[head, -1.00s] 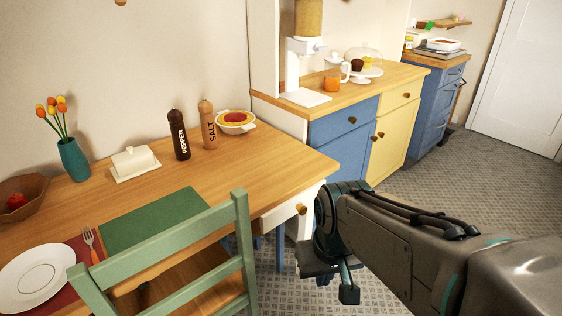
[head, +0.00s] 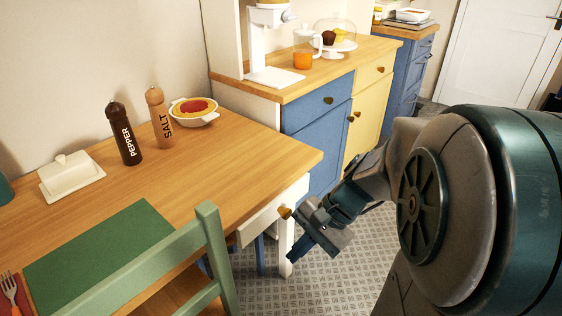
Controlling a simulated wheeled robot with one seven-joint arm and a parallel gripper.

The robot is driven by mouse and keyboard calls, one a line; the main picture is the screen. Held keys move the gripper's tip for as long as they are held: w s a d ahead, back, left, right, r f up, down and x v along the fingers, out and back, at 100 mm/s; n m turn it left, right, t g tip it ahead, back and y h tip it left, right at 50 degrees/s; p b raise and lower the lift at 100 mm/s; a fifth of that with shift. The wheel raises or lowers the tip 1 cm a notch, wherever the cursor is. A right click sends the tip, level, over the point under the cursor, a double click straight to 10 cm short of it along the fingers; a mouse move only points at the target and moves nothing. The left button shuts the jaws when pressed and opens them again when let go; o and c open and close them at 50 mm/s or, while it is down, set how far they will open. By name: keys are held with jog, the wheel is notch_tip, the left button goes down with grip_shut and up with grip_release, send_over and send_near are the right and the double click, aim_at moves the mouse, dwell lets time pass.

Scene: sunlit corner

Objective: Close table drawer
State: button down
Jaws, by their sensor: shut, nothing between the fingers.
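The wooden table (head: 225,150) has a white drawer front (head: 262,224) with a round wooden knob (head: 284,212) under its right end. How far the drawer stands out from the table cannot be told from this angle; its inside is not visible. My gripper (head: 294,254) is just to the right of and below the knob, pointing down and left. It is shut and empty. A small gap seems to lie between it and the drawer front, though contact is hard to judge.
A green chair (head: 170,262) stands at the table's front, left of the drawer. Blue and yellow cabinets (head: 322,140) stand behind the table. Pepper and salt mills (head: 124,134), a bowl (head: 194,112) and a butter dish (head: 71,176) stand on the tabletop. Tiled floor (head: 345,268) is clear nearby.

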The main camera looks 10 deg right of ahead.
jog(key=w+d+f+m+t+y+b, duration=0.3)
jog(key=w+f+m+y, duration=0.1)
jog(key=w+m, duration=0.25)
jog(key=m+t+b, duration=0.6)
jog(key=m+t, duration=0.6)
send_near(302, 184)
jog(key=shift+h, duration=0.3)
jog(key=b+x, duration=0.3)
jog(key=x, duration=0.2)
jog(key=shift+w+a+b, duration=0.1)
jog(key=shift+a+b, duration=0.2)
jog(key=shift+w+a+r, duration=0.15)
jog(key=shift+w+a, duration=0.2)
jog(key=shift+w, duration=0.2)
